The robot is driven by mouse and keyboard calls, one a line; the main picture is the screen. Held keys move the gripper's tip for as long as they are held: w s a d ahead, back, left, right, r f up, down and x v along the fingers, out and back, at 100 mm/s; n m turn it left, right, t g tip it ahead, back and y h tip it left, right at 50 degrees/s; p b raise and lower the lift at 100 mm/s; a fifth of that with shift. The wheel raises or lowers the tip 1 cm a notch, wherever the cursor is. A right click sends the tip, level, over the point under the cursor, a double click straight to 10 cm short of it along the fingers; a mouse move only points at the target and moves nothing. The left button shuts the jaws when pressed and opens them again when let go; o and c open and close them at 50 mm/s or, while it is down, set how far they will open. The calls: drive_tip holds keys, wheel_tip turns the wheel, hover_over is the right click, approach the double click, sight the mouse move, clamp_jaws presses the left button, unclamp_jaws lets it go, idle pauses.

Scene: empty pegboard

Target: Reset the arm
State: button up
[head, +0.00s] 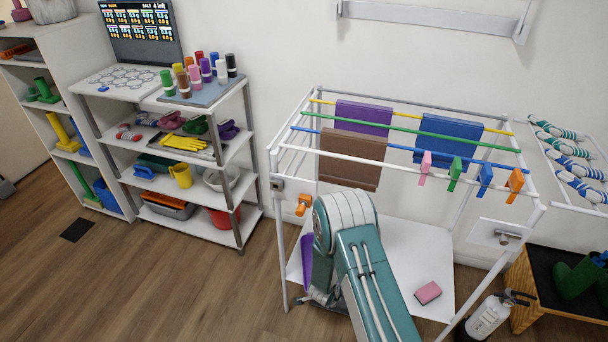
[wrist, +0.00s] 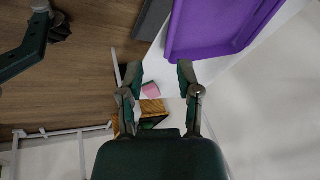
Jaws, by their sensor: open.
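My teal arm rises at the front of the drying rack (head: 375,150) in the head view, bent at a rounded white-and-teal joint and reaching down. My gripper (wrist: 160,76) shows in the wrist view with its two dark fingers apart and nothing between them. In the head view the gripper is mostly hidden behind the arm; some dark parts show low by the rack's left side. A purple tray-like thing (wrist: 225,25) is beyond the fingers in the wrist view, apart from them. It also shows as a purple edge (head: 307,262) left of my arm in the head view.
A pink sponge (head: 428,292) lies on the white board (head: 405,250) under the rack. Shelves (head: 200,150) with cups and tools stand at the left. A fire extinguisher (head: 490,318) and a wooden box (head: 525,290) are at the right. The wooden floor (head: 180,290) is mostly clear.

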drive_tip(key=w+a+r+n+t+y, duration=0.1)
drive_tip(key=w+r+n, duration=0.1)
drive_tip(key=r, duration=0.7)
drive_tip(key=w+a+r+n+y, duration=0.2)
drive_tip(key=w+r, duration=0.1)
drive_tip(key=r, duration=0.6)
drive_tip(key=s+d+r+n+y, duration=0.1)
drive_tip(key=s+r+n, duration=0.1)
drive_tip(key=r, duration=0.7)
drive_tip(key=s+r+n, duration=0.2)
drive_tip(key=r, duration=0.6)
drive_tip(key=s+d+r+n+h, duration=0.1)
drive_tip(key=s+d+r+n, duration=0.2)
drive_tip(key=s+r, duration=0.6)
drive_tip(key=s+d+r+n, duration=0.4)
drive_tip(key=s+r, duration=0.5)
drive_tip(key=s, duration=0.7)
drive_tip(key=shift+s+d+n+t+h, duration=0.15)
drive_tip(key=shift+d+n+t+h, duration=0.2)
drive_tip(key=shift+d, duration=0.5)
drive_tip(key=shift+r, duration=0.1)
